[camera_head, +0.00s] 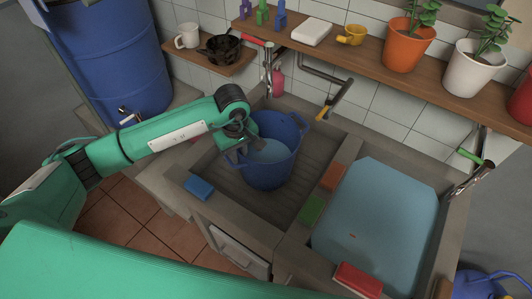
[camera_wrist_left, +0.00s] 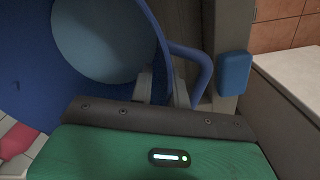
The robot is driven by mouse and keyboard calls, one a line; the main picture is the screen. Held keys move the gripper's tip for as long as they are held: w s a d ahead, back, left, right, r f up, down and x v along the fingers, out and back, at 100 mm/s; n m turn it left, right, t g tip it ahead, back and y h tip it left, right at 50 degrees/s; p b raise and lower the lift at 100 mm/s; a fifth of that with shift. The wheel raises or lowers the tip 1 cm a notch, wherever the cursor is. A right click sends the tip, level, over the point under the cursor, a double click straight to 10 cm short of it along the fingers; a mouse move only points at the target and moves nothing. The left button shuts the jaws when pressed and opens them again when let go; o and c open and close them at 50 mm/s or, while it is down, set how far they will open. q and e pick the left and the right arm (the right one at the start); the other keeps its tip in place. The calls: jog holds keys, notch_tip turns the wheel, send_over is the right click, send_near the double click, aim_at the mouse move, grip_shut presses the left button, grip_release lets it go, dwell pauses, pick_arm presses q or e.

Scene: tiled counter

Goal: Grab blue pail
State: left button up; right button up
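The blue pail (camera_head: 285,153) stands in the left sink basin, with pale blue water in it. Its rim and side handle also show large in the left wrist view (camera_wrist_left: 112,85). My left gripper (camera_head: 234,150) is at the pail's left rim, beside the handle. In the wrist view its two grey fingers (camera_wrist_left: 162,88) are close together, with the pail's wall between them, so it looks shut on the wall. The fingertips are partly hidden in the head view. My right gripper is in neither view.
A blue sponge (camera_head: 199,187) lies on the sink's front left edge. Green (camera_head: 311,210) and orange (camera_head: 332,177) sponges lie on the divider, right of the pail. The right basin (camera_head: 375,215) holds water. A faucet (camera_head: 268,70) stands behind; a blue barrel (camera_head: 115,60) stands left.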

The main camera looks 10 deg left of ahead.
pick_arm(q)
grip_shut()
jog(key=shift+f, duration=0.1)
dwell(0.8)
dwell(0.4)
